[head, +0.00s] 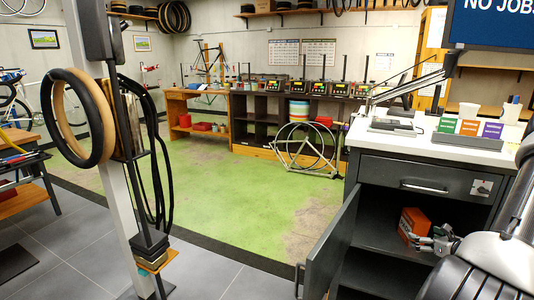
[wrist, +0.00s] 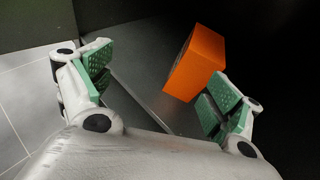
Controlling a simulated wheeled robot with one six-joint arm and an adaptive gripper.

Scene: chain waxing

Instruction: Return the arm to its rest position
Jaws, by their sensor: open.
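My gripper (head: 436,244) is at the open cabinet under the counter, at the right of the head view. In the wrist view its two green-padded fingers (wrist: 158,92) are spread wide, with nothing between the pads. An orange box (head: 411,224) sits on the cabinet's shelf, just beyond and left of my gripper in the head view. In the wrist view the orange box (wrist: 196,62) stands ahead of the fingers, nearer the right one. I cannot tell whether a fingertip touches it. My arm fills the lower right corner of the head view.
The cabinet door (head: 331,245) hangs open left of my gripper. A drawer (head: 420,182) and a white countertop (head: 390,137) with coloured boxes (head: 469,128) are above. A post with tyres (head: 82,118) stands at left. The green floor (head: 225,195) between is clear.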

